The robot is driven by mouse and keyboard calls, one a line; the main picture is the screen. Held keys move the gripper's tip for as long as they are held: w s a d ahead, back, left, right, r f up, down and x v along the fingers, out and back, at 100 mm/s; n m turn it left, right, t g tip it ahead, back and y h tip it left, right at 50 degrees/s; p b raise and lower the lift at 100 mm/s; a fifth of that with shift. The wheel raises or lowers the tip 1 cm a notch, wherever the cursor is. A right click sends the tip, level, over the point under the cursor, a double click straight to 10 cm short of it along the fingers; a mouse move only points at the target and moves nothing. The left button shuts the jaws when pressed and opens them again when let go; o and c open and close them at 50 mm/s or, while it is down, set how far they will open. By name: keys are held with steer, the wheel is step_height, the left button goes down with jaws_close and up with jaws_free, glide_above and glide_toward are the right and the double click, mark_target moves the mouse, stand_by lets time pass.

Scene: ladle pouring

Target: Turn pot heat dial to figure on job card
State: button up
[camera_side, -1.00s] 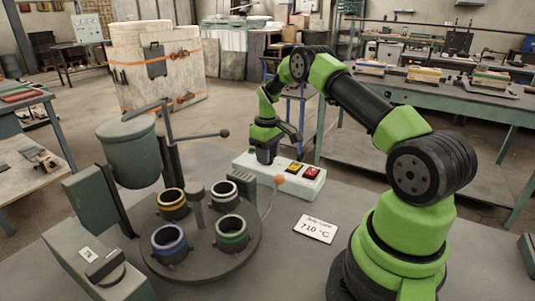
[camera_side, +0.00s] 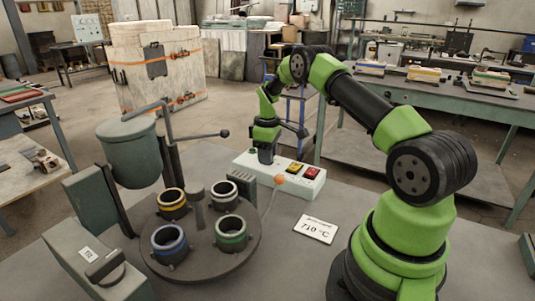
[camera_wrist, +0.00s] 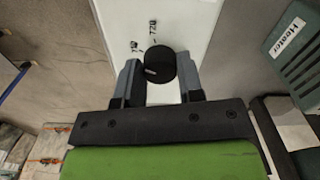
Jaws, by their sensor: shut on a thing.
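The job card (camera_side: 315,228) lies on the table and reads 710 °C. The white control box (camera_side: 302,184) stands behind it, with a yellow and a red button on top. My gripper (camera_side: 266,155) reaches down onto the left part of this box. In the wrist view, my gripper (camera_wrist: 160,80) has its two fingers on either side of the black heat dial (camera_wrist: 160,64) and is shut on it. Scale marks show above the dial; one reads about 720 and another, to its left, is partly unreadable. The dial's pointer setting cannot be told.
A green tilting pot (camera_side: 133,152) stands at the left. A round turntable (camera_side: 206,257) with several ringed cups is in front of the box. A green heater block (camera_wrist: 297,55) shows in the wrist view.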

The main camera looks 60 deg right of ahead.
steer(key=o, duration=0.9)
step_height(320, 180, up, 10)
steer(key=s+a+r+m+t, duration=0.2)
steer(key=s+a+r, duration=0.1)
steer(key=a+r, duration=0.5)
steer(key=s+a+r+m+t, duration=0.1)
steer(key=s+a+r+t, duration=0.1)
steer(key=a+r, duration=0.55)
steer(key=s+a+m+t, duration=0.1)
steer(key=s+a, duration=0.2)
steer(key=s, duration=0.2)
steer(key=s+a+m+t+y, duration=0.1)
steer(key=s+a, duration=0.3)
steer(key=s, duration=0.1)
steer(key=s+a+m+t+y, duration=0.1)
steer(key=s+a, duration=0.2)
steer(key=s, duration=0.3)
steer(key=shift+s+a+r+m, duration=0.1)
steer(key=shift+a+r+m, duration=0.15)
steer(key=shift+m, duration=0.05)
